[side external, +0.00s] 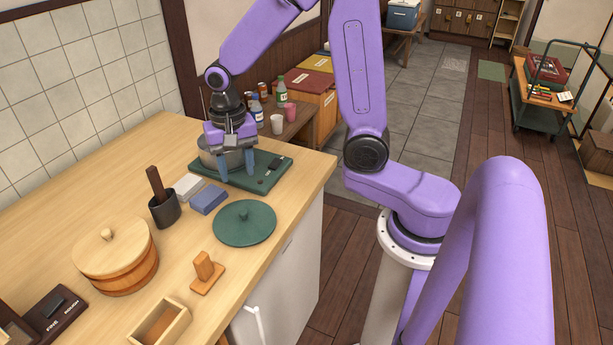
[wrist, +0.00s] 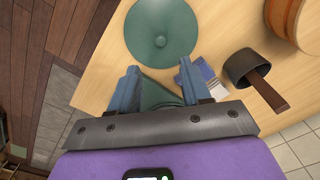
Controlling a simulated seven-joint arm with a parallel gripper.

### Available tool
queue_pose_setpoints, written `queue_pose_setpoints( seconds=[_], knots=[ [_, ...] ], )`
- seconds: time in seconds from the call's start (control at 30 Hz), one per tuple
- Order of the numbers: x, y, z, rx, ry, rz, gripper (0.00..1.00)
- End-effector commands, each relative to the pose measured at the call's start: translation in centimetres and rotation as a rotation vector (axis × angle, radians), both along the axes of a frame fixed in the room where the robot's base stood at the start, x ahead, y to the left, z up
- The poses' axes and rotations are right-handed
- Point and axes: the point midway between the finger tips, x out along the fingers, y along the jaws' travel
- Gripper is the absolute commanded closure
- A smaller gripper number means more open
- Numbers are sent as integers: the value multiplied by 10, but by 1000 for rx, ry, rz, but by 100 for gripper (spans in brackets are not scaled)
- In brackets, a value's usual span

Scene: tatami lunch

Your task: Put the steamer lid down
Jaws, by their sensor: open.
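A round green lid (side external: 244,222) with a small knob lies flat on the wooden counter, near its front edge. The lid also shows at the top of the wrist view (wrist: 162,30). A grey metal pot (side external: 208,160) stands by the green board (side external: 271,184) behind the lid, partly hidden by my gripper. My gripper (side external: 237,172) points down over the board, apart from the lid. Its blue fingers are spread in the wrist view (wrist: 157,70), with no object seen held between them.
A lidded wooden tub (side external: 125,270), a wooden stand (side external: 206,275) and an open box (side external: 160,325) stand nearer. Bare counter surrounds them.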

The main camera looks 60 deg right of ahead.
Motion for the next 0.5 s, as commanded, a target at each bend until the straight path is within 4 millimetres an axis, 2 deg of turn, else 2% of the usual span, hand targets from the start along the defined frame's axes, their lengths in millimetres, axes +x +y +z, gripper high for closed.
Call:
queue_pose_setpoints(
  seconds=[0.27,0.5],
  knots=[
    [-40,18,13,2,-9,415,53],
    [-86,27,23,4,-15,802,53]
  ],
)
